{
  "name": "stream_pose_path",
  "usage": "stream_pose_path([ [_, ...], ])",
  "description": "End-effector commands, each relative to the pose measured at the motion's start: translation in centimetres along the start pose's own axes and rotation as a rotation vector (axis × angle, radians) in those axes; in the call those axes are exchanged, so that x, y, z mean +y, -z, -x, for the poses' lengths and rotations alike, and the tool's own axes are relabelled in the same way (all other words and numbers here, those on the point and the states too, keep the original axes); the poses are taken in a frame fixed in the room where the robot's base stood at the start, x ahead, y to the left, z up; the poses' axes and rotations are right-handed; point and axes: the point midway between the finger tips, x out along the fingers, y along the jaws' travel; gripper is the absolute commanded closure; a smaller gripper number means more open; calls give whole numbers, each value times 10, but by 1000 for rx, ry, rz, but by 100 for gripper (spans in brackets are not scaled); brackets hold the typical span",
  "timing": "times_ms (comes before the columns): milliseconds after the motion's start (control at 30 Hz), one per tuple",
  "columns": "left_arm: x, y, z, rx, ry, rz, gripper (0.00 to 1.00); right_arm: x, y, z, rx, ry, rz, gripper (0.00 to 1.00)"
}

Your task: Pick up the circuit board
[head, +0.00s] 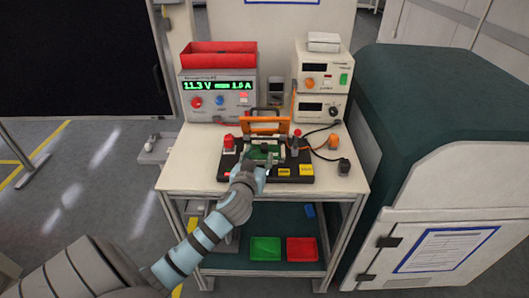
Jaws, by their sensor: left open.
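The green circuit board (265,151) lies in a black test fixture (307,167) on the trolley top. The fixture's orange-framed lid (268,125) stands raised behind the board. My left gripper (252,168) is at the near edge of the board, with my wrist covering part of the fixture. Its fingers are small and partly hidden by my own wrist, and I cannot tell whether they touch the board. It is open. My right gripper is out of the picture.
A power supply (217,99) with a red bin (218,54) on it stands back left. Stacked instruments (319,107) stand back right. A red button (229,141) and cables flank the fixture. Green (265,249) and red (302,249) trays sit on the lower shelf. A large cabinet (440,130) borders the right.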

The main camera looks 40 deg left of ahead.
Motion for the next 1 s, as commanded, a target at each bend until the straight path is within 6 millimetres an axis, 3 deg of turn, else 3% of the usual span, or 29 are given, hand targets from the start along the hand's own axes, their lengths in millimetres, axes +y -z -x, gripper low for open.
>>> stream_pose_path([
  [300, 4, 3, -50, -2, -1, 1, 56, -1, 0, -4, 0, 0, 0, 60],
  [500, 4, 3, -52, -2, -2, 0, 56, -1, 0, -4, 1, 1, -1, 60],
  [800, 4, 3, -52, -2, -2, -1, 100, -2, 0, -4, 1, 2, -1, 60],
  [1000, 4, 3, -52, -2, -2, -1, 100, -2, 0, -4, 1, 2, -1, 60],
])
